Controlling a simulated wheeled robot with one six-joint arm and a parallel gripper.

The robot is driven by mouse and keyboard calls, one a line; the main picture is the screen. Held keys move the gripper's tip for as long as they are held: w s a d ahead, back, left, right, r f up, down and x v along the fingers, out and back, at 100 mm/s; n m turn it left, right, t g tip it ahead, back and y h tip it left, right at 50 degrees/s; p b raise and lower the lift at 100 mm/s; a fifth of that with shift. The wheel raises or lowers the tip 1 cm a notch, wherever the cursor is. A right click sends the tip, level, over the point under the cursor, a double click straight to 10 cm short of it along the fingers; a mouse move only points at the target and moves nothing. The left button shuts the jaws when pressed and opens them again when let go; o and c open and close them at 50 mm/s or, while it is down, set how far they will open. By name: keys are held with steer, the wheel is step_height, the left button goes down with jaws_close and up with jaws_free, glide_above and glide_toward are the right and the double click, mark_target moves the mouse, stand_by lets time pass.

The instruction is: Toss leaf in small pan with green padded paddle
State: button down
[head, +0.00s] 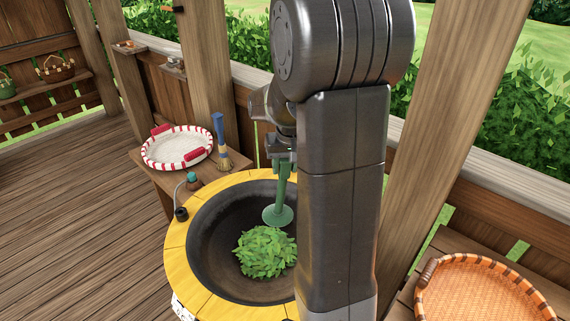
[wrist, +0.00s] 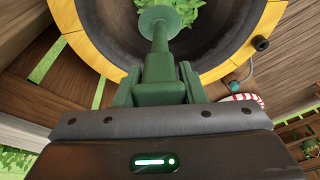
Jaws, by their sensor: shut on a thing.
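A dark round pan (head: 212,225) with a yellow rim sits in the middle of the head view. A heap of green leaves (head: 265,252) lies in its bottom. The green paddle (head: 279,213) hangs upright with its round pad low inside the pan, just behind the leaves. In the head view I cannot tell whether the pad touches them. My gripper (head: 283,158) is shut on the paddle's handle above the pan. In the wrist view my gripper (wrist: 160,80) holds the paddle (wrist: 160,35), and part of the leaves (wrist: 187,10) shows beyond the pad. My arm hides the pan's right side.
A red-and-white tray (head: 150,155) and a blue-handled brush (head: 219,135) are on the shelf behind the pan at left. A woven basket (head: 428,305) stands at lower right. Wooden posts and a railing stand behind. Open wooden floor (head: 70,230) lies at left.

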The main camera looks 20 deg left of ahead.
steer(key=s+d+b+x, duration=0.1)
steer(key=b+x, duration=0.6)
steer(key=x, duration=0.2)
steer(key=s+d+f+b+x, duration=0.1)
steer(key=d+b+x, duration=0.1)
steer(key=b+x, duration=0.6)
steer(key=s+a+p, duration=0.2)
steer(key=s+a, duration=0.3)
steer(key=a, duration=0.3)
steer(key=w+a+p+v, duration=0.1)
steer(key=p+v, duration=0.5)
steer(key=v, duration=0.2)
steer(key=w+a+p+v, duration=0.1)
steer(key=p+v, duration=0.5)
steer(key=v, duration=0.3)
steer(key=shift+a+r, duration=0.55)
steer(key=shift+a, duration=0.1)
